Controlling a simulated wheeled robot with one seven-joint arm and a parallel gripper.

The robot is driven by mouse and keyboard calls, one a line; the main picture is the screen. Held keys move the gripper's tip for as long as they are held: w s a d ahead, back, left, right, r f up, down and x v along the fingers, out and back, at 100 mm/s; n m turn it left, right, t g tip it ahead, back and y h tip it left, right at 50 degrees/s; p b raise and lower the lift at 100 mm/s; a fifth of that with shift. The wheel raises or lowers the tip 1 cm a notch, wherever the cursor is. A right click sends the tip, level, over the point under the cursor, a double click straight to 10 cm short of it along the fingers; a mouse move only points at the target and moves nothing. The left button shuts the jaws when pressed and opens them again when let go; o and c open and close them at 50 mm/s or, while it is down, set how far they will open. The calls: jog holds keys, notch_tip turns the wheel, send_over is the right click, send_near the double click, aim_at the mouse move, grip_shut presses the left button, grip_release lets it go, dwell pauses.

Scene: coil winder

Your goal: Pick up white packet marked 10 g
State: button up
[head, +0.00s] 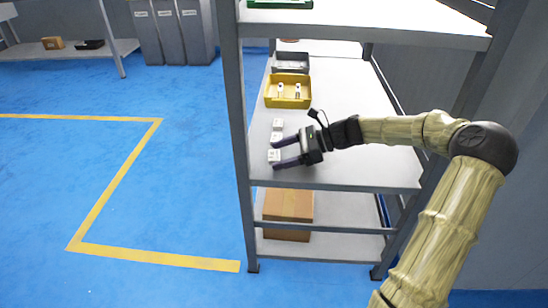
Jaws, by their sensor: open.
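Several small white packets lie in a row on the middle shelf (345,115), near its left edge. One white packet (277,123) lies just beyond my gripper, a second white packet (276,136) is close to the far finger, and a third white packet (273,155) is between the fingers or just under them. The markings are too small to read, so I cannot tell which is the 10 g one. My gripper (272,155) is open, its fingers pointing left over the shelf edge area. I cannot tell its height above the packets.
A yellow bin (288,91) with white items stands farther back on the shelf, with a grey bin (291,62) behind it. A cardboard box (288,206) sits on the lower shelf. The rack post (232,130) stands left of my gripper. The shelf's right part is clear.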

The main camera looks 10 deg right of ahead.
jog(key=c, duration=1.1)
jog(key=shift+r, duration=0.1)
notch_tip(320, 180, up, 10)
jog(key=p, duration=0.7)
